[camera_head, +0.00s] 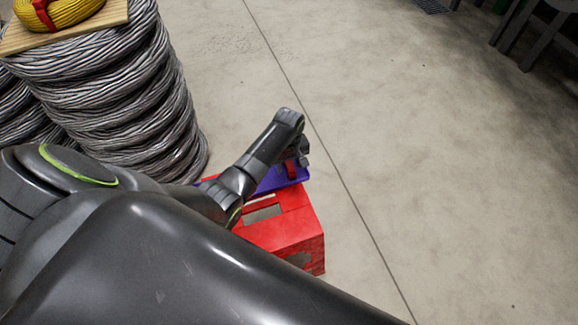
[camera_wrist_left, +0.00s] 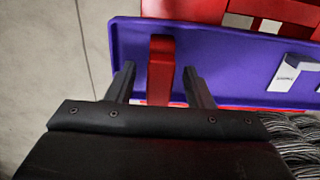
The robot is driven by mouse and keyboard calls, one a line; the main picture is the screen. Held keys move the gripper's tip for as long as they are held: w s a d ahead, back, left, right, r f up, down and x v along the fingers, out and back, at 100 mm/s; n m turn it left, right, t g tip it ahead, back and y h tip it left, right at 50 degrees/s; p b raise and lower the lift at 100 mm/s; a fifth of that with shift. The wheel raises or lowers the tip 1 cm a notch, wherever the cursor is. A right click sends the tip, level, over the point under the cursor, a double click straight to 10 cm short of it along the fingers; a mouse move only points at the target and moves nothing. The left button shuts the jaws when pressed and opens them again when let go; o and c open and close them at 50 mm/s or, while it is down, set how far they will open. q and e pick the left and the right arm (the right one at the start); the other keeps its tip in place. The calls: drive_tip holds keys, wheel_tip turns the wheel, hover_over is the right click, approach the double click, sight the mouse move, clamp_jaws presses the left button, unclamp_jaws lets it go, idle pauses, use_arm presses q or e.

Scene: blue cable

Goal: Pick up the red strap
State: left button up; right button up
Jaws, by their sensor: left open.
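A red strap (camera_wrist_left: 160,52) lies on a purple tray (camera_wrist_left: 225,68) in the left wrist view. My left gripper (camera_wrist_left: 160,78) is open, with one finger on each side of the strap and a gap visible on both sides. In the head view, the strap (camera_head: 291,170) shows as a small red piece on the purple tray (camera_head: 275,182), under my left gripper (camera_head: 299,160). My left arm hides part of the tray there. My right gripper is not in view.
The tray sits on a red crate (camera_head: 300,225). A white object (camera_wrist_left: 293,75) lies on the tray's right side. A tall stack of grey cable coils (camera_head: 110,85) stands at left, topped by a board with a yellow coil (camera_head: 75,10).

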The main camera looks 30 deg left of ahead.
use_arm(q)
drive_tip(key=shift+f, duration=0.1)
drive_tip(key=c, duration=1)
